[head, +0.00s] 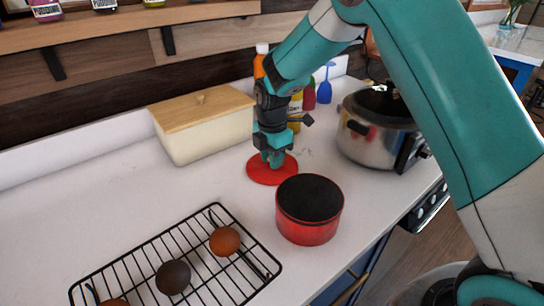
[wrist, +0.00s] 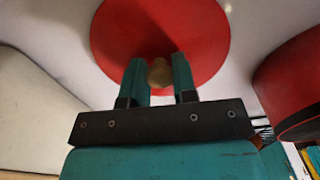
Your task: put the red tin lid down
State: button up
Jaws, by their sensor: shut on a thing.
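The red tin lid (head: 262,173) is a flat red disc at the middle of the white counter, behind and left of the red tin. My gripper (head: 273,158) is above it, pointing down. In the wrist view my gripper (wrist: 160,75) is shut on the small tan knob (wrist: 160,72) at the middle of the red lid (wrist: 205,30). The lid looks level and at or very near the counter; I cannot tell whether it touches. The red tin (head: 308,222) stands open with a dark inside. It shows in the wrist view (wrist: 290,80) at the right, apart from the lid.
A cream box with a wooden lid (head: 205,128) stands left of my gripper. A steel pressure cooker (head: 375,140) stands at the right. A black wire rack (head: 130,268) with several round items lies in front left. Bottles (head: 310,95) stand behind. The left counter (head: 60,215) is clear.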

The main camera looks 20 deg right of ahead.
jog(key=o, duration=0.9)
jog(key=shift+f, duration=0.1)
notch_tip(320, 180, up, 12)
jog(key=s+a+r+m+y, duration=0.1)
jog(key=s+m, duration=0.4)
jog(key=s, duration=0.5)
jog(key=s+a+r+m+y, duration=0.1)
jog(key=s+m, duration=0.3)
jog(key=s, duration=0.6)
jog(key=s+a+r+m+y+b, duration=0.1)
jog(key=s+m, duration=0.4)
jog(key=s, duration=0.6)
jog(key=shift+a+r+m+y, duration=0.3)
jog(key=shift+a+r+y, duration=0.3)
jog(key=shift+a+r, duration=0.2)
jog(key=shift+w, duration=0.1)
